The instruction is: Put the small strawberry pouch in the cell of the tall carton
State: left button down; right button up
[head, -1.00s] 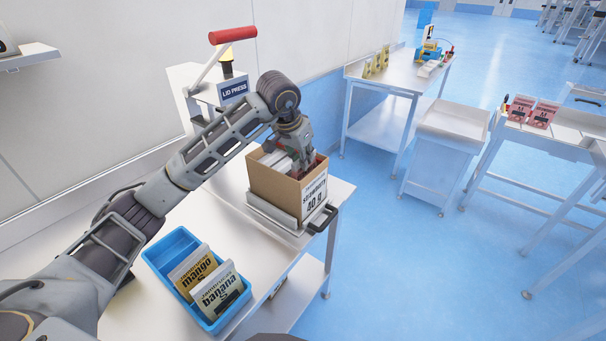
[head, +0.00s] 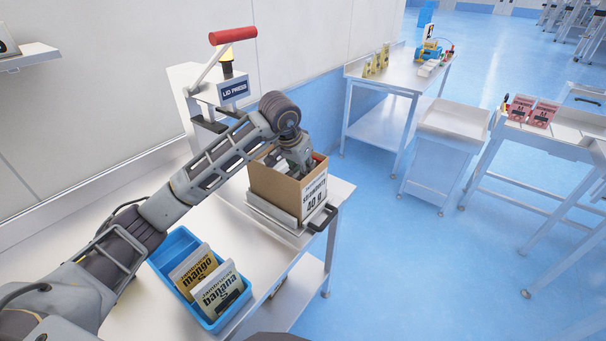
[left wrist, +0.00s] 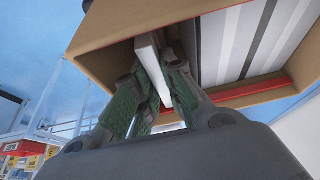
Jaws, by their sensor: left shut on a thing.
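The tall brown carton (head: 272,186) stands on a grey carrier near the right end of the white bench, with a white printed label on its front. My left gripper (head: 298,158) reaches down into its open top. In the left wrist view, the gripper (left wrist: 158,72) is shut on a thin white-edged pouch (left wrist: 147,62), seen edge-on inside the carton (left wrist: 100,25). I cannot read the held pouch's print. Several packed pouches (left wrist: 245,40) stand side by side in the carton beside it. Its lower end and the cell floor are hidden. My right gripper is not in view.
A blue tray (head: 164,262) with mango and other pouches sits nearer on the bench. The lid press (head: 232,92) stands behind the carton. A black handle (head: 322,218) sticks out at the carrier's front. Pink pouches (head: 543,112) stand on the right table.

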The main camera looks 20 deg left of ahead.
pick_arm(q)
jog(key=shift+f, duration=0.95)
jog(key=c, duration=1.8)
grip_release()
jog(key=shift+o, duration=0.2)
jog(key=v, duration=0.9)
jog(key=shift+r+b, duration=0.35)
jog(key=shift+r, duration=0.05)
jog(key=shift+v, duration=0.75)
jog(key=shift+s+a+r, duration=0.1)
jog(key=shift+s+r, duration=0.1)
jog(key=shift+r, duration=0.2)
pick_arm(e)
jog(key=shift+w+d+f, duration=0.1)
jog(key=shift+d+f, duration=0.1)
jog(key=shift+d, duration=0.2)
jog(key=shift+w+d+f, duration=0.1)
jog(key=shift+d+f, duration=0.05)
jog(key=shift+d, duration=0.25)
